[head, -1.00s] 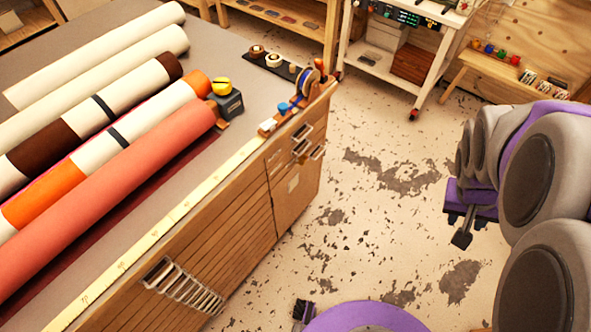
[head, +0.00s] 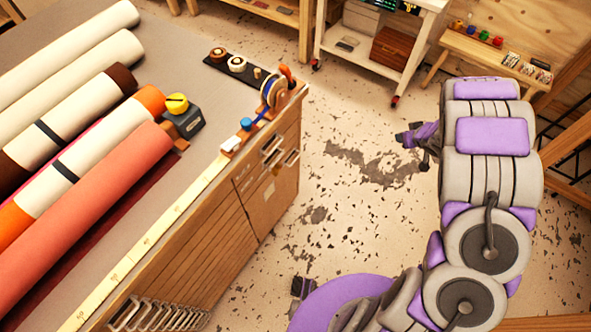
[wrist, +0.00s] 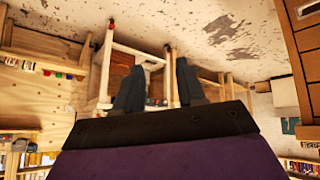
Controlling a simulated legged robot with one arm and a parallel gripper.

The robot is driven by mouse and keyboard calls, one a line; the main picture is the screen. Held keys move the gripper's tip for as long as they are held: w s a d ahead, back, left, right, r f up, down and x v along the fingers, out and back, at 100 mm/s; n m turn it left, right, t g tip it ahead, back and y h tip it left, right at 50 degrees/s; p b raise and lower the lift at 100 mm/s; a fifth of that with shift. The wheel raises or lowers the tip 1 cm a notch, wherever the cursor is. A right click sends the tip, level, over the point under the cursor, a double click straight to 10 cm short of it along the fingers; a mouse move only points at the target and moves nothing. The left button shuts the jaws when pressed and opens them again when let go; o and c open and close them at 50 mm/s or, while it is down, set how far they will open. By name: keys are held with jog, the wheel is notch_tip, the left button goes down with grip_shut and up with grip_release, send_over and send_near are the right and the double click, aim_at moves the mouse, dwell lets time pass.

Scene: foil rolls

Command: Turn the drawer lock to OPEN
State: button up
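The wooden drawer cabinet (head: 215,235) stands under the work table, with many thin drawers and a column of metal handles (head: 278,152) near its far corner. A small pale label (head: 269,193) shows on its door. I cannot make out the lock or its markings in either view. My gripper (head: 402,139) is to the right of the cabinet, over the floor and well apart from it. In the wrist view my gripper (wrist: 158,85) has its two dark fingers spread with nothing between them. Part of the cabinet (wrist: 302,50) shows at the right edge there.
Large rolls (head: 70,215) lie on the table, with a yellow-and-black tape measure (head: 183,116) beside them. A tape dispenser (head: 273,93) sits at the table corner. A white cart (head: 385,45) and a low bench (head: 490,60) stand at the back. The floor between is clear.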

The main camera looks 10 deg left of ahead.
jog(key=s+a+f+n+g+y, duration=0.1)
jog(key=s+a+f+y, duration=0.15)
jog(key=a+f, duration=0.2)
jog(key=s+a+f+g+y, duration=0.1)
jog(key=s+a+f+y, duration=0.1)
jog(key=a+f+y, duration=0.3)
jog(key=n+g+y, duration=0.1)
jog(key=g+y, duration=0.3)
jog(key=y, duration=0.1)
send_near(276, 169)
jog(key=f+b+x, duration=0.1)
jog(key=x, duration=0.7)
jog(key=shift+d+f, duration=0.1)
jog(key=shift+c, duration=0.3)
grip_shut()
